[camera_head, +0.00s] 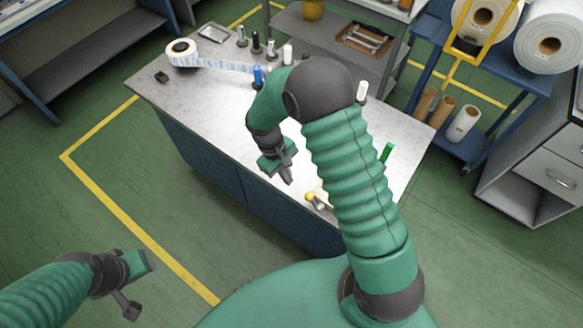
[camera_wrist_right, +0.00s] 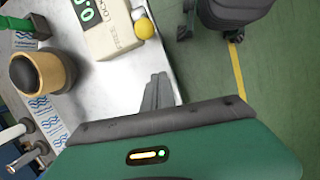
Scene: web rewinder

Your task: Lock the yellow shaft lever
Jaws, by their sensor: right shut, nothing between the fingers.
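The yellow ball knob of the shaft lever (camera_head: 309,196) shows at the front edge of the metal table, partly beside my right arm. In the right wrist view the yellow knob (camera_wrist_right: 144,28) sits at the side of a beige box (camera_wrist_right: 108,30) with lettering and a green display. My right gripper (camera_head: 287,176) is shut and empty, above the table edge, to the left of the knob and apart from it. Its fingers (camera_wrist_right: 158,92) also show in the wrist view, below the knob.
The table (camera_head: 200,105) holds a label roll (camera_head: 182,52) with its web strip, a blue-topped post (camera_head: 257,76), several dark and white posts, and a green post (camera_head: 386,152). A brown-sided roll with a dark core (camera_wrist_right: 40,72) shows in the wrist view. Floor is clear at left.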

